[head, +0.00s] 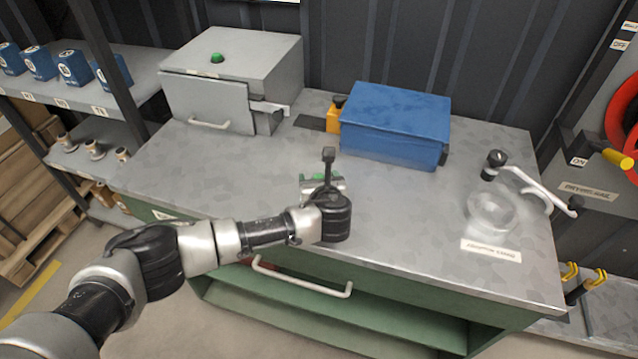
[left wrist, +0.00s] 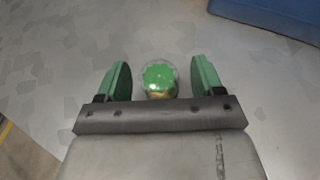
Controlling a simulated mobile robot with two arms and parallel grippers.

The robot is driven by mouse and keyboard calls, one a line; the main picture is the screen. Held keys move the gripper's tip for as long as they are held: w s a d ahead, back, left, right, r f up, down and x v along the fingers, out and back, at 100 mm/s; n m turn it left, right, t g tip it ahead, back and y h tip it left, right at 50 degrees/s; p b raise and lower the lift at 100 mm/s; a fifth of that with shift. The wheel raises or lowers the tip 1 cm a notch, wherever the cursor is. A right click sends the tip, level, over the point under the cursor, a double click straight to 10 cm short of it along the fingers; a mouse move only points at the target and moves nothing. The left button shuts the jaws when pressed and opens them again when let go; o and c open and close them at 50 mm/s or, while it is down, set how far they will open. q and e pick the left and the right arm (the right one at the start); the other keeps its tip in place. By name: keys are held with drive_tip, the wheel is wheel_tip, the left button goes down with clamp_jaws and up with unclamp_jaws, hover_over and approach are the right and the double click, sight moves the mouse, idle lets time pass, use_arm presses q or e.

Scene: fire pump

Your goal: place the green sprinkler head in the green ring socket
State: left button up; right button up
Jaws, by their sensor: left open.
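The green sprinkler head (left wrist: 160,78) has a green top, a clear rim and a bit of brass below. It stands on the grey metal worktop. My left gripper (left wrist: 160,83) is open, with a green-padded finger on each side of the head and a gap visible on both sides. In the head view my left gripper (head: 321,183) is low over the middle of the worktop, and its wrist hides much of that spot. I cannot make out a green ring socket in either view. My right gripper is not in view.
A blue box (head: 395,125) stands behind the gripper. A grey cabinet (head: 235,85) with a green knob (head: 217,57) on top is at the back left. A clear bowl (head: 492,210) is on the right. A shelf (head: 85,160) holds small fittings. The worktop's left part is clear.

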use_arm(q)
drive_tip(key=c, duration=1.1)
drive_tip(key=shift+r, duration=0.1)
